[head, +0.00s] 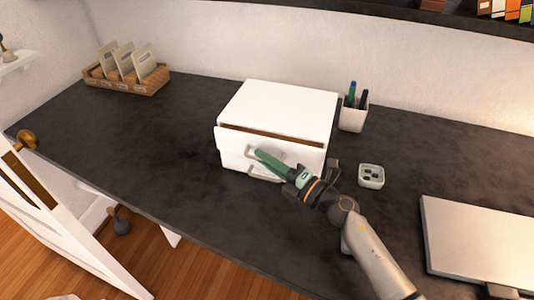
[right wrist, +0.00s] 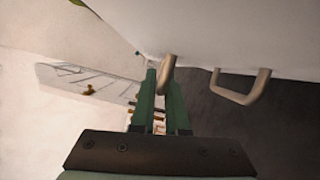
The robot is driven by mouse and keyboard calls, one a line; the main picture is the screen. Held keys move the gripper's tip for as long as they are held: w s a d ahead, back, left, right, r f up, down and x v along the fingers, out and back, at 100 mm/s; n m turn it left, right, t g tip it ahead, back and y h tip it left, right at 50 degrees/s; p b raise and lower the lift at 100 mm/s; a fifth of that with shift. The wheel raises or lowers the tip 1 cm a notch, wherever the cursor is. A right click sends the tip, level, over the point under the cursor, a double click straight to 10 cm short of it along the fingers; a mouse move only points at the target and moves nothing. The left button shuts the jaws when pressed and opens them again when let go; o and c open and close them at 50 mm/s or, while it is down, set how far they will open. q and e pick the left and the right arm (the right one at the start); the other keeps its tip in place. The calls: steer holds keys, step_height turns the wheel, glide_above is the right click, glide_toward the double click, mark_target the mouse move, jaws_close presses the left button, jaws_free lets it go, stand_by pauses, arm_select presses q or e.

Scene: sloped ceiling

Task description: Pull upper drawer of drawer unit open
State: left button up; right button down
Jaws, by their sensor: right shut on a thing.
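The white drawer unit (head: 280,105) stands on the dark desk. Its upper drawer (head: 235,138) is a little open, with a narrow gap showing below the top panel. My right gripper (head: 262,156), with green fingers, is at the upper drawer's front and shut on its handle. In the right wrist view this upper handle (right wrist: 168,72) shows between the green fingers (right wrist: 160,95). The lower drawer's handle (right wrist: 243,90) is beside it, free of the gripper, and the lower drawer looks shut. My left gripper is not in view.
A pen cup (head: 353,115) stands close to the unit's right side. A small pale box with dark holes (head: 371,175) and a silver laptop (head: 480,240) lie further right. A wooden file holder (head: 125,83) is at the back left. The desk (head: 160,150) left of the unit is clear.

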steer(key=s+a+p, duration=0.3)
steer(key=s, duration=0.8)
steer(key=shift+a, duration=0.25)
steer(key=c, duration=0.9)
jaws_free()
steer(key=b+v, duration=0.2)
steer(key=v, duration=1)
steer(key=shift+s+d, duration=0.15)
